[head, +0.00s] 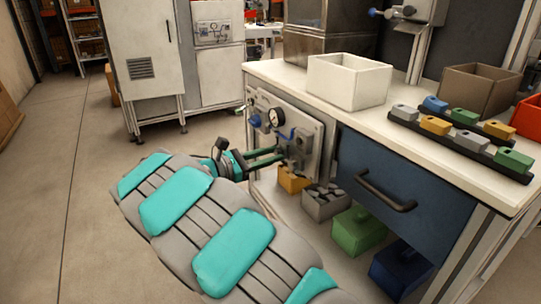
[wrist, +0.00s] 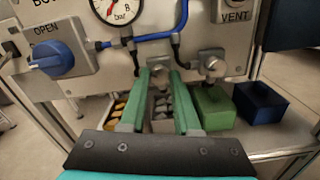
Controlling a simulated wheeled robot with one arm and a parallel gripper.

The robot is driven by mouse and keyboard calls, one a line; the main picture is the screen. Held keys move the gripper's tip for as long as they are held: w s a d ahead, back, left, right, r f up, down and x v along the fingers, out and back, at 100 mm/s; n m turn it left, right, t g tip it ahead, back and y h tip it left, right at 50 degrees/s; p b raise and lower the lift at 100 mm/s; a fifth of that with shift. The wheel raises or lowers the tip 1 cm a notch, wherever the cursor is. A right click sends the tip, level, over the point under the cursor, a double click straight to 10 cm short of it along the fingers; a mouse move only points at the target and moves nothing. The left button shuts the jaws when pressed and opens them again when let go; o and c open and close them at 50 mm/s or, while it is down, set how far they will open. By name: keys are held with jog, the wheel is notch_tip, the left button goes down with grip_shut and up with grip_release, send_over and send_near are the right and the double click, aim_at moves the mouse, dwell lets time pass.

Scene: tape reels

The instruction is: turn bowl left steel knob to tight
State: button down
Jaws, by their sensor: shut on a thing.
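The panel (head: 311,132) on the bench front carries a gauge, a blue knob and steel knobs. In the wrist view the left steel knob (wrist: 159,75) sits low on the panel (wrist: 205,38), below the blue pipe. My gripper (wrist: 160,76) has its green fingers on either side of this knob and is shut on it. In the head view my gripper (head: 281,154) reaches the lower part of the panel, and the knob is hard to make out there. The right steel knob (wrist: 213,65) is just right of the fingers, apart from them.
A blue knob (wrist: 53,56) marked OPEN is at left, with a gauge (wrist: 118,8) above. Below the panel stand a yellow bin (head: 293,181), a grey bin (head: 325,203), a green bin (head: 358,231) and a blue bin (head: 402,266). A drawer (head: 400,170) is at right.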

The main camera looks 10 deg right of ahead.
jog(key=shift+b, duration=0.3)
jog(key=m+b, duration=1.1)
jog(key=m, duration=0.1)
dwell(0.3)
jog(key=shift+m, duration=0.3)
dwell(0.3)
jog(key=c, duration=0.6)
grip_release()
jog(key=shift+a, duration=0.1)
